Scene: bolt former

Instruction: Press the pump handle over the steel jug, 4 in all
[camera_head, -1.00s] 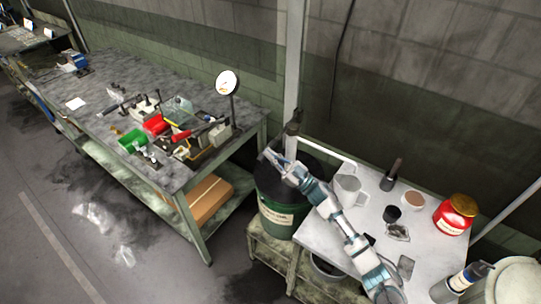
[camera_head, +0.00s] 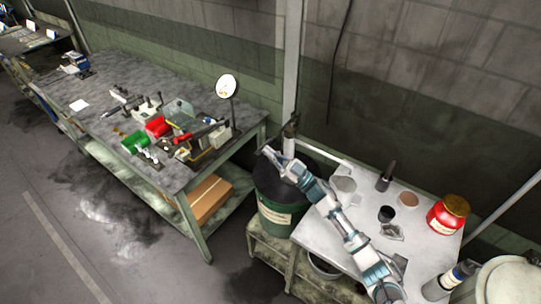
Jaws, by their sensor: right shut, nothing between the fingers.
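The pump stands on a dark green drum (camera_head: 277,212) with a pale label. Its pale column (camera_head: 289,147) rises from the black lid, and its dark handle (camera_head: 291,124) is at the top. A white spout (camera_head: 325,153) runs right from the column toward the steel jug (camera_head: 343,186), which stands on the pale table. My right gripper (camera_head: 267,152) is shut and empty, just left of the column and below the handle. I cannot tell whether it touches the pump. My right arm hides part of the drum and table. My left gripper is out of view.
The pale table (camera_head: 330,236) holds a red jar (camera_head: 447,214), a dark upright tool (camera_head: 386,177), a brown-filled bowl (camera_head: 408,200) and a dark cup (camera_head: 386,214). A cluttered workbench (camera_head: 105,125) stands left. A post and block wall are behind the pump.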

